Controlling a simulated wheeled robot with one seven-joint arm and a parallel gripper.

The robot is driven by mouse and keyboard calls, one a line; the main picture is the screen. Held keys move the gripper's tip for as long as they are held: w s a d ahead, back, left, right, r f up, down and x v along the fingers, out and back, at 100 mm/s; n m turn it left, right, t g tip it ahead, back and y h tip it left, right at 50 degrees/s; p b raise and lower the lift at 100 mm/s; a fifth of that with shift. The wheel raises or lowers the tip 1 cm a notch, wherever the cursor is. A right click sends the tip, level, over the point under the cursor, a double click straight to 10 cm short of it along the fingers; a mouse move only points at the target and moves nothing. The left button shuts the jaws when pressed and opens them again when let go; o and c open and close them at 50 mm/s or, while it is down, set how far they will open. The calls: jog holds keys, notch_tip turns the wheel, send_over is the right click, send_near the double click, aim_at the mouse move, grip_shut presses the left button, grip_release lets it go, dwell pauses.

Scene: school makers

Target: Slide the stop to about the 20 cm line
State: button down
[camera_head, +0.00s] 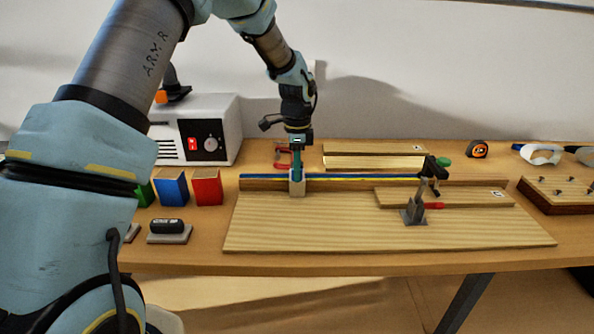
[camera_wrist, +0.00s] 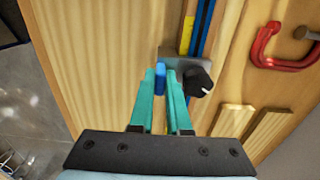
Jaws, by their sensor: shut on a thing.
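The stop is a grey block (camera_head: 297,187) seated on the fence rail (camera_head: 350,183), toward the rail's left end in the head view. In the wrist view the stop (camera_wrist: 214,62) has a black knob with a white mark and a blue tab (camera_wrist: 160,78). My gripper (camera_head: 297,170) comes down on the stop from above. In the wrist view its teal fingers (camera_wrist: 161,78) are shut on the blue tab. A yellow scale strip (camera_wrist: 187,35) runs along the blue track; its numbers and the 20 cm line are too small to read.
A toggle clamp (camera_head: 414,215) and a thin board (camera_head: 455,197) stand in front of the rail at right. Behind it are a red clamp (camera_head: 282,155) and wood strips (camera_head: 375,161). The rail right of the stop looks clear up to the toggle clamp.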

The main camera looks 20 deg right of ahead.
jog(key=s+d, duration=0.2)
jog(key=d, duration=0.3)
jog(key=s+d, duration=0.3)
jog(key=d, duration=0.2)
jog(key=s+d, duration=0.2)
jog(key=d, duration=0.3)
jog(key=shift+s+d+r+p, duration=0.1)
jog(key=shift+s+d+p, duration=0.15)
jog(key=shift+p, duration=0.1)
jog(key=c, duration=1.2)
grip_release()
jog(key=shift+w+a, duration=0.1)
jog(key=shift+o, duration=0.2)
notch_tip(320, 180, up, 11)
jog(key=b, duration=0.2)
